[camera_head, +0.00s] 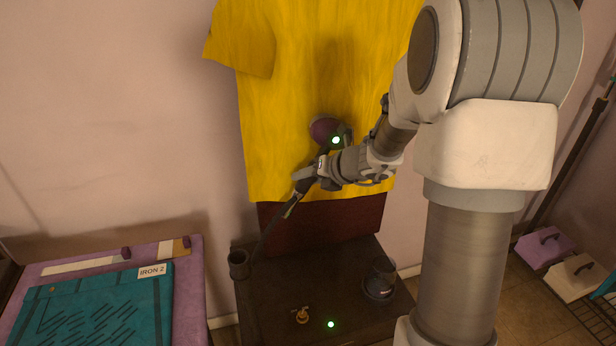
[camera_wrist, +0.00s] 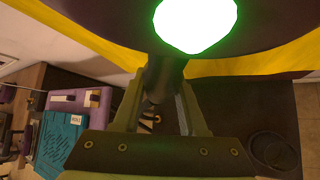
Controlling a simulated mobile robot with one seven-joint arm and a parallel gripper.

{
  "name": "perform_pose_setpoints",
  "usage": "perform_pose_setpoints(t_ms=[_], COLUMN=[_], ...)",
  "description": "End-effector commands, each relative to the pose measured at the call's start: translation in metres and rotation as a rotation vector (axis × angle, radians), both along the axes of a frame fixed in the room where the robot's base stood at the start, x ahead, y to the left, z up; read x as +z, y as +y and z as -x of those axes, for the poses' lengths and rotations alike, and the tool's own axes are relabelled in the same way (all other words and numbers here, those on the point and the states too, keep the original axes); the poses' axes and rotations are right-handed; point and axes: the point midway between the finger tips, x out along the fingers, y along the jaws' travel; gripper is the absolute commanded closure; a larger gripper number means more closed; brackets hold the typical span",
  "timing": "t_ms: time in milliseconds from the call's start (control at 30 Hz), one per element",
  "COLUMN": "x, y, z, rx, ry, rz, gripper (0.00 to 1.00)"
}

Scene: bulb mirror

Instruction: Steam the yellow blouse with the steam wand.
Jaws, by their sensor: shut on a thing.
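The yellow blouse (camera_head: 340,70) hangs against the pink wall, and a yellow strip of it shows in the wrist view (camera_wrist: 75,47). My gripper (camera_head: 312,172) is shut on the handle of the steam wand, in front of the blouse's lower part. The wand's purple round head (camera_head: 322,127) is up against or very near the cloth; I cannot tell if it touches. A green light glows on the wand. In the wrist view the wand's handle (camera_wrist: 160,78) stands between the fingers of my gripper (camera_wrist: 158,105), and its dark head fills the top. My arm covers the blouse's right side.
A dark stand (camera_head: 270,295) below holds a cup-like holder (camera_head: 238,264), a brass piece (camera_head: 302,315), a green light and a dark round item (camera_head: 380,283). Boxes (camera_head: 544,247) sit at right.

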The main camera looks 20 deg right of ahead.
Motion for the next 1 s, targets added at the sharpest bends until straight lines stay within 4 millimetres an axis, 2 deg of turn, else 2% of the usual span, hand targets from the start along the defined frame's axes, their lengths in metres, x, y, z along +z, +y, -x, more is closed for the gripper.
perform_pose_setpoints(t_ms=[600,1000], x=[-0.043,-0.045], y=[0.001,0.001], z=[0.000,0.000], rx=[0.000,0.000], ry=[-0.002,-0.002], rz=[-0.001,-0.001], gripper=[1.00,1.00])
